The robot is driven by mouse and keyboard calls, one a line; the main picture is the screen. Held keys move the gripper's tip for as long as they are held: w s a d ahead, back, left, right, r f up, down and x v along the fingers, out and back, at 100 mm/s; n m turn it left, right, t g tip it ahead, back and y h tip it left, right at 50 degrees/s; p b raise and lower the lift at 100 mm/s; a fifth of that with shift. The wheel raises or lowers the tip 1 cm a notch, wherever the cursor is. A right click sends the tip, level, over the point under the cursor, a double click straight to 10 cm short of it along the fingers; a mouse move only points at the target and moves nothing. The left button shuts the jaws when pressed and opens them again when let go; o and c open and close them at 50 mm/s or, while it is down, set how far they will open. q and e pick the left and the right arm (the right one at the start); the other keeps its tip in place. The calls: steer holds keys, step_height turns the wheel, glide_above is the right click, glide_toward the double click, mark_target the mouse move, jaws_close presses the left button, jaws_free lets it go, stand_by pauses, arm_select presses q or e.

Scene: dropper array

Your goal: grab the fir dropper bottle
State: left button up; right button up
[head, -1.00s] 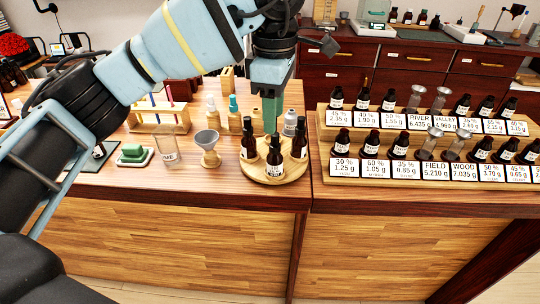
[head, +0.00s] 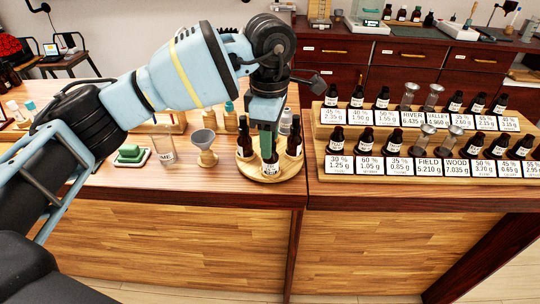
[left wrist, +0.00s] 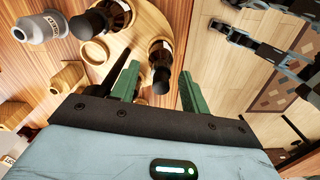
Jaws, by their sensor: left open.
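Three dark dropper bottles stand on a round wooden tray (head: 288,169): one at the back left (head: 245,138), one at the back right (head: 294,138), and the front one (head: 270,164). Their labels are too small to read, so I cannot tell which is fir. My left gripper (head: 268,150) points down over the front bottle and hides its top. In the left wrist view, my left gripper's green fingers (left wrist: 160,70) are open, with the front bottle (left wrist: 160,56) upright between them and a gap on each side. My right gripper is not in view.
A grey funnel (head: 203,140) on a wooden stand and a glass beaker (head: 165,152) stand left of the tray. A tiered wooden rack (head: 322,130) with several bottles and number cards stands to the right.

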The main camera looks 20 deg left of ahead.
arm_select(q)
steer(key=shift+f, duration=0.3)
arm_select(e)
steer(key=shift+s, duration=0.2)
arm_select(q)
steer(key=shift+c, duration=0.4)
jaws_close()
steer(key=shift+r, duration=0.1)
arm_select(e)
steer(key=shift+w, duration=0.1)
